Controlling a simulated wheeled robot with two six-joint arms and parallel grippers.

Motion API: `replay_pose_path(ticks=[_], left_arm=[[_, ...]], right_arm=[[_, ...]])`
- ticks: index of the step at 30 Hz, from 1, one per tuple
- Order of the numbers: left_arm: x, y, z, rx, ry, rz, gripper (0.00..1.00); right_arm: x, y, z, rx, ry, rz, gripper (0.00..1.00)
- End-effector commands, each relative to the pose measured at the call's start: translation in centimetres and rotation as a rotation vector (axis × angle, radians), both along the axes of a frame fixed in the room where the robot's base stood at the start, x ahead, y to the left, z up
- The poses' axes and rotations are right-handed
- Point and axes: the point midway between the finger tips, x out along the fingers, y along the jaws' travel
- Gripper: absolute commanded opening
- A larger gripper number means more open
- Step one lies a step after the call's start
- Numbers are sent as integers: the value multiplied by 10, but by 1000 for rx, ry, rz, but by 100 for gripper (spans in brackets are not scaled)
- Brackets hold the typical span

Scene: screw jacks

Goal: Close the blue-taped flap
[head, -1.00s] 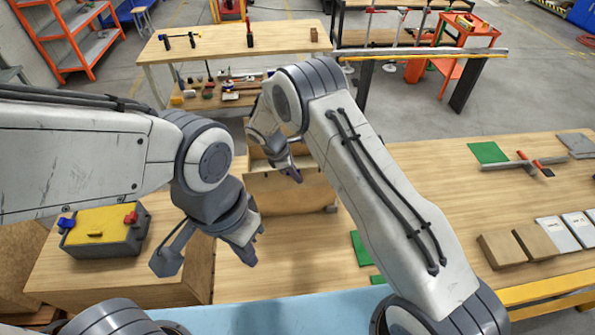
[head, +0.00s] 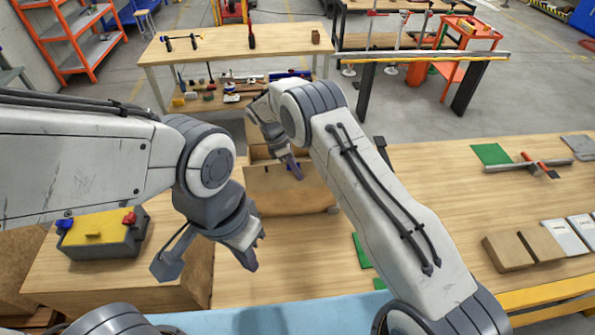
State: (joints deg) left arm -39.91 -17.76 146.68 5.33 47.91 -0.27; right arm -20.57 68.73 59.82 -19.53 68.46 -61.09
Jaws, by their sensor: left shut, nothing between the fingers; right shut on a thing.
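A brown cardboard-like box (head: 262,203) stands on the wooden table in the middle of the head view. My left gripper (head: 250,258) is shut and empty, to the left of and nearer than the box. The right arm hides part of the box's far right side.
A grey toolbox (head: 103,238) with a yellow top stands on a block at the left. Brown boxes (head: 510,252), white booklets (head: 562,237), a green mat (head: 490,154) and a clamp (head: 530,165) lie to the right. The table between box and right-hand items is mostly clear.

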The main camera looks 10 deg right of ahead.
Motion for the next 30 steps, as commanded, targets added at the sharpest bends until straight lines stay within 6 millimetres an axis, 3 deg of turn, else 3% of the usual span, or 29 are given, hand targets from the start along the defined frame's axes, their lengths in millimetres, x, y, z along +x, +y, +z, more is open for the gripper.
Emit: replay_pose_path(ticks=[1,3,4,17,24,30], left_arm=[[0,0,0,0,0,0,0],[0,0,0,0,0,0,0],[0,0,0,0,0,0,0],[0,0,-9,0,0,0,0],[0,0,-36,0,0,-3,0],[0,0,-46,0,0,-4,0]], right_arm=[[1,0,2,-1,-3,1,0],[1,0,1,-2,-3,1,33],[1,0,1,-1,-3,1,36],[3,4,8,1,-5,1,36],[9,23,48,1,-8,2,36],[14,35,81,1,-5,1,36]])
